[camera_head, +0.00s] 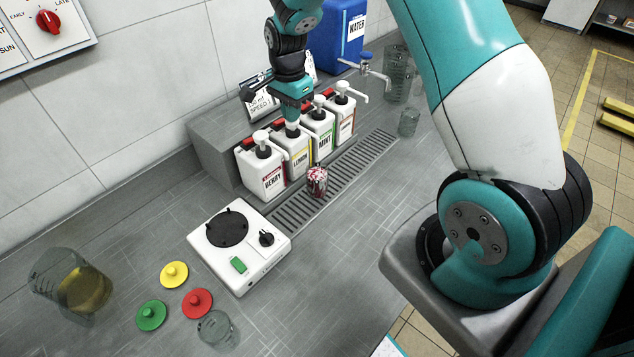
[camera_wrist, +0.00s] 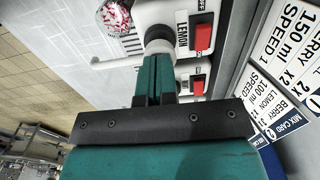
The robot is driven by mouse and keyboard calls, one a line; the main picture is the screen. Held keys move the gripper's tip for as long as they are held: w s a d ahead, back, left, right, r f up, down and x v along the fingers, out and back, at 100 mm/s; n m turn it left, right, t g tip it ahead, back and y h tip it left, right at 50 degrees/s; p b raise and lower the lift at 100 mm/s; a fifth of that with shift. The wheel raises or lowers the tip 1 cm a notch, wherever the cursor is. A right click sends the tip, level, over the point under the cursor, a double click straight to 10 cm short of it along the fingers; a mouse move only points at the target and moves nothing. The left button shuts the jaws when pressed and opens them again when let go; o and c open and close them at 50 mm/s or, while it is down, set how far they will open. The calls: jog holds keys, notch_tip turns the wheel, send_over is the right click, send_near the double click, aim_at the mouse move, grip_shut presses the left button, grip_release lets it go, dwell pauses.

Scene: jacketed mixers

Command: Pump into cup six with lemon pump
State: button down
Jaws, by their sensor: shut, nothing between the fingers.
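The lemon pump (camera_head: 293,155) is a white bottle with a yellow-edged label, between the berry and mint bottles. Its LEMON label (camera_wrist: 182,36) also shows in the wrist view. My gripper (camera_head: 292,119) is shut and empty, pointing down right over the lemon pump's white head. In the wrist view its closed fingers (camera_wrist: 157,78) meet or nearly meet that head (camera_wrist: 160,43); I cannot tell whether they press it. A small cup (camera_head: 317,183) with red-and-white contents stands on the drip grate in front of the bottles; no number is readable on it.
The berry pump (camera_head: 262,172), mint pump (camera_head: 318,136) and another pump (camera_head: 342,118) stand close beside. A white mixer base (camera_head: 218,267), coloured lids (camera_head: 197,303), a beaker of yellowish liquid (camera_head: 75,287) and an empty glass (camera_head: 217,330) are nearer. A blue water tank (camera_head: 343,35) stands behind.

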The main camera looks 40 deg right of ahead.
jog(key=shift+r+p, duration=1.35)
jog(key=shift+r, duration=0.6)
jog(key=shift+f, duration=0.1)
jog(key=shift+f+b, duration=1.4)
jog(key=shift+f, duration=0.7)
jog(key=shift+r, duration=0.1)
jog(key=shift+r+p, duration=1.6)
jog(key=shift+r, duration=0.45)
jog(key=shift+r, duration=0.1)
